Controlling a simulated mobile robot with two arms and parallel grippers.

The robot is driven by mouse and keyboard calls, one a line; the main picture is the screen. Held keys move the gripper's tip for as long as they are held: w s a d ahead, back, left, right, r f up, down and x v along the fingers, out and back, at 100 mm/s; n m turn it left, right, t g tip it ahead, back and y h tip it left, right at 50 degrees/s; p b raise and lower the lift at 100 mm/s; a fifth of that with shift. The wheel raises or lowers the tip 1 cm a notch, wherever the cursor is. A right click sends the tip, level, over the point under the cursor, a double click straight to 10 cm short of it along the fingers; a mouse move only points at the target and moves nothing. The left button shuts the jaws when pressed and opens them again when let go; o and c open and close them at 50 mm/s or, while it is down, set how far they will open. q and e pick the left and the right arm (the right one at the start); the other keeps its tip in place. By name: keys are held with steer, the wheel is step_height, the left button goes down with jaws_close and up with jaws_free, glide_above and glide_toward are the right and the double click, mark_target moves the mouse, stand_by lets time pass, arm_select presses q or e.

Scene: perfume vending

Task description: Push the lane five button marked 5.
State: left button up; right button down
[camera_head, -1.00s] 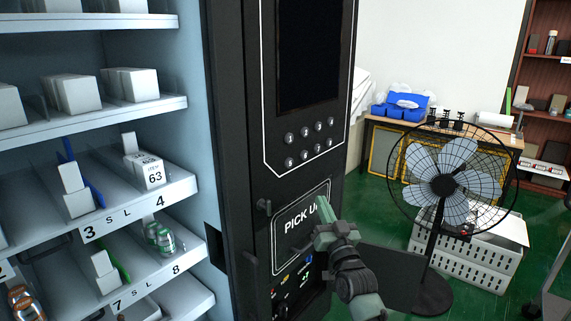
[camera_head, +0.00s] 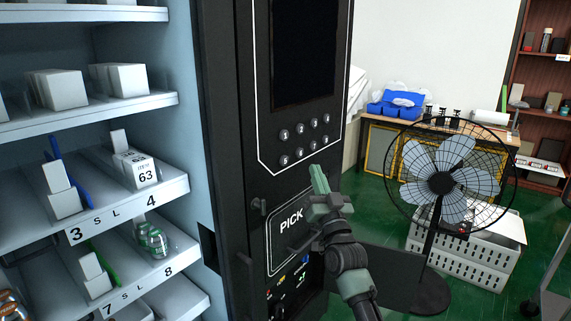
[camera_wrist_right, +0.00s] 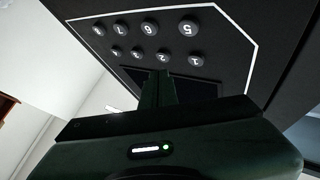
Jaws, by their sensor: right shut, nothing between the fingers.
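The round button marked 5 (camera_head: 284,160) is at the left end of the lower button row on the black vending machine front. In the right wrist view, where the panel appears upside down, the 5 button (camera_wrist_right: 187,28) is in the upper right. My right gripper (camera_head: 317,170) is shut and empty, just below the lower row and to the right of button 5. In the right wrist view its closed fingers (camera_wrist_right: 161,78) point toward the panel, below and left of button 5, apart from it in the picture. My left gripper is not in view.
Other buttons (camera_head: 313,123) sit close around button 5 in two rows. Below is the pick-up panel (camera_head: 290,222). Product shelves (camera_head: 160,192) are on the left. A standing fan (camera_head: 443,185) and a white crate (camera_head: 470,255) are on the right.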

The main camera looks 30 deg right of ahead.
mark_target(284, 161)
steer(key=w+a+b, duration=0.1)
steer(key=w+a, duration=0.1)
steer(key=w, duration=0.4)
steer(key=shift+a+b, duration=0.3)
steer(key=shift+b, duration=0.05)
stand_by(1.7)
steer(key=shift+w+a, duration=0.15)
steer(key=shift+w, duration=0.25)
steer(key=shift+w+a, duration=0.15)
steer(key=shift+w, duration=0.2)
stand_by(0.6)
stand_by(0.3)
steer(key=shift+s+d, duration=0.3)
steer(key=shift+s, duration=0.45)
steer(key=shift+p, duration=0.35)
